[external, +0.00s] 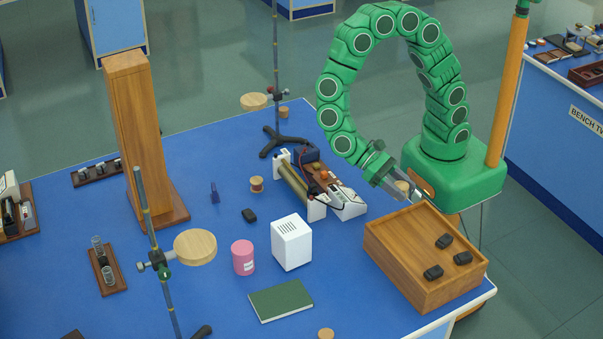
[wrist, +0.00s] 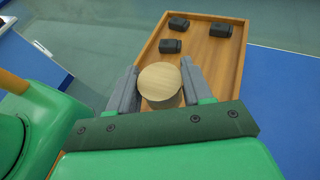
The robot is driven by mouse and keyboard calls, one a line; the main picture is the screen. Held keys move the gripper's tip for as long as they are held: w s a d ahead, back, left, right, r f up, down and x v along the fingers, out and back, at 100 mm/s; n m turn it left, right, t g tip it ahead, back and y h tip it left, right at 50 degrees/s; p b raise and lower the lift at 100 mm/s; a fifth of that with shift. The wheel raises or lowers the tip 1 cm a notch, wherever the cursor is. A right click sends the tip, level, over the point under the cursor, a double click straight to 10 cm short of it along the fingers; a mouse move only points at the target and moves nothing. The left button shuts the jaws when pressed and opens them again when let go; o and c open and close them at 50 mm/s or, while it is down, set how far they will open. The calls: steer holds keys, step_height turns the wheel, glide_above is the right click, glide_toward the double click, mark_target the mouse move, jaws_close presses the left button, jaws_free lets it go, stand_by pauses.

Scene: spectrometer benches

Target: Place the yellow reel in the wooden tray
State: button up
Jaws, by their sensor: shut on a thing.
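My gripper (external: 404,190) is shut on a pale yellow-tan reel. In the wrist view the reel (wrist: 160,78) sits between the two grey fingers, its round flat end facing the camera. In the external view the reel (external: 402,187) is partly hidden by the fingers. The wooden tray (external: 395,268) stands at the right corner of the blue bench, with 3 small black blocks in it. The gripper and reel are above the tray's back end. In the wrist view the reel overlaps the near part of the tray (wrist: 208,78), with the blocks beyond it.
A spectrometer-like instrument (external: 345,201) stands left of the gripper. The tray floor between the blocks and the reel is clear.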

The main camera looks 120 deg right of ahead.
glide_above(390, 229)
steer(key=shift+d+f, duration=0.1)
steer(key=shift+f, duration=4.25)
steer(key=o, duration=1)
steer(key=shift+f, duration=0.1)
steer(key=v, duration=1.2)
